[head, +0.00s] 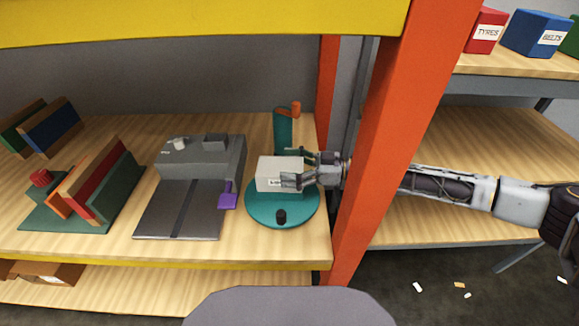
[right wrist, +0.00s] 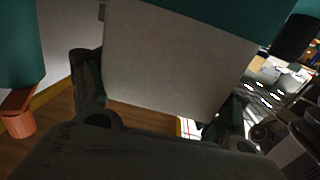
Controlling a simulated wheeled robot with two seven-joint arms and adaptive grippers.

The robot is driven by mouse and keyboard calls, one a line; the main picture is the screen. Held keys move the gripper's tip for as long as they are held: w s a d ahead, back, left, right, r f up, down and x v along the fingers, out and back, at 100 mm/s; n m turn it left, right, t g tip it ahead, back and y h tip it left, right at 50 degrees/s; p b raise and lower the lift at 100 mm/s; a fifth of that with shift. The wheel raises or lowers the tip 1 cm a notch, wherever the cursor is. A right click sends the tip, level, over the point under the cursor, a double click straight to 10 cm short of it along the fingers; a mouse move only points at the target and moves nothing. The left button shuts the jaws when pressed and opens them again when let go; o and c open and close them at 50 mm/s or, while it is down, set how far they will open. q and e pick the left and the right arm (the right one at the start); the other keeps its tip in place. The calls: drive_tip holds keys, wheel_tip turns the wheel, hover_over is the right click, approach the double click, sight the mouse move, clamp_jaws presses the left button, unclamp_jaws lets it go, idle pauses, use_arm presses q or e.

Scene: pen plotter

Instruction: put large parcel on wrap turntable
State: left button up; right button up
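The large parcel is a white box (head: 275,178) with a small dark-printed label, over the middle of the teal round wrap turntable (head: 262,212). I cannot tell whether it rests on the disc or hangs just above it. My right gripper (head: 296,168) comes in from the right, with a finger on either side of the parcel. In the right wrist view the parcel (right wrist: 170,65) fills the space between the fingers (right wrist: 160,100), and the teal turntable (right wrist: 225,18) shows right beside it. My left gripper is not in view.
A teal post with an orange knob (head: 296,108) stands behind the turntable, and a black knob (head: 281,216) sits at its front. A grey machine with a purple handle (head: 228,198) is to the left. An orange upright (head: 385,150) stands close to my right arm.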

drive_tip(key=o, duration=0.4)
drive_tip(key=shift+o, duration=0.2)
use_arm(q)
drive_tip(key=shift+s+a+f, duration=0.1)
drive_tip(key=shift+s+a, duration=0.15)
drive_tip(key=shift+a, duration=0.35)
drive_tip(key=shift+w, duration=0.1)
